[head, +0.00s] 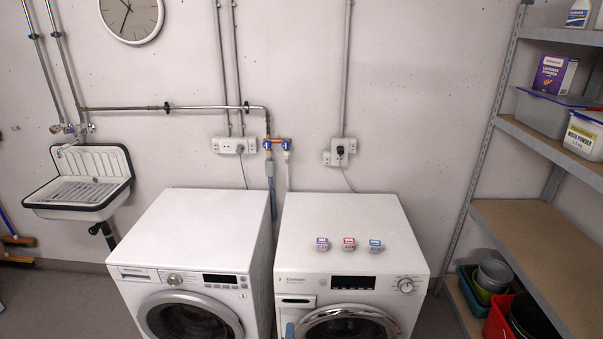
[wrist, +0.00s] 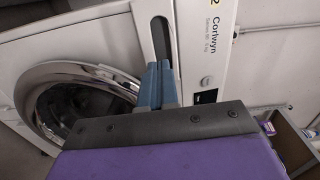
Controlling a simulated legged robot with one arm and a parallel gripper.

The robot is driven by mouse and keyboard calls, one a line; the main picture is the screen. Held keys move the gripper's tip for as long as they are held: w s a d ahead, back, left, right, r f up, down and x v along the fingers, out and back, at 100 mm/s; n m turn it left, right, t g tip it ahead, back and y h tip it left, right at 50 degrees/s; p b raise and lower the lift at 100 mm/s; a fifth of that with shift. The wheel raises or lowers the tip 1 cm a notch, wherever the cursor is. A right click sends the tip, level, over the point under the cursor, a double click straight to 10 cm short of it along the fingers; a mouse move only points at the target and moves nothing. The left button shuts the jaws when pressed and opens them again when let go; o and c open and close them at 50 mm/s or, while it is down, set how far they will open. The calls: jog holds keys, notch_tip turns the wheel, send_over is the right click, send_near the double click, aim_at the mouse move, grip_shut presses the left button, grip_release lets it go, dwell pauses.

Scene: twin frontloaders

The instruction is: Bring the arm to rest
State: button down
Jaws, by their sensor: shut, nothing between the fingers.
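My gripper (head: 289,331) shows only as a small blue tip at the bottom of the head view, in front of the right washing machine (head: 340,235). In the wrist view its blue fingers (wrist: 158,84) are together and empty. They are near the dark recess of the detergent drawer (wrist: 161,40), beside the chrome door ring (wrist: 75,72). I cannot tell whether they touch the machine front. The drawer front (head: 296,301) looks closed in the head view. Most of my arm is outside the head view.
The left washing machine (head: 195,240) stands beside the right one. Three small labelled packs, purple (head: 322,244), red (head: 349,244) and blue (head: 375,246), lie on the right machine. A shelf rack (head: 530,240) stands at right, a sink (head: 85,185) at left.

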jog(key=w+d+r+n+g, duration=0.2)
jog(key=w+r, duration=0.2)
jog(key=r, duration=0.2)
jog(key=w+d+r+n+g, duration=0.1)
jog(key=w+r+n+g, duration=0.1)
jog(key=w+r, duration=0.35)
jog(key=s+d+r+n+g, duration=0.2)
jog(key=s+d+r, duration=0.15)
jog(key=r, duration=0.45)
jog(key=s+d+r+n+g, duration=0.2)
jog(key=s+r+g, duration=0.1)
jog(key=s+r, duration=0.3)
jog(key=s+d+r+n+g, duration=0.25)
jog(key=s+r, duration=0.35)
jog(key=s, duration=0.3)
jog(key=s+d+r+n+g, duration=0.2)
jog(key=s+d+r, duration=0.1)
jog(key=s+r, duration=0.5)
jog(key=s+d+r+n+g, duration=0.1)
jog(key=s+r+g, duration=0.1)
jog(key=s, duration=0.9)
jog(key=s+d+r+n+g, duration=0.2)
jog(key=s, duration=0.9)
jog(key=s+d+r+n+g, duration=0.1)
jog(key=s+r+n+g, duration=0.1)
jog(key=s, duration=0.8)
jog(key=shift+s+d, duration=0.25)
jog(key=shift+s, duration=0.15)
jog(key=c, duration=1.9)
grip_release()
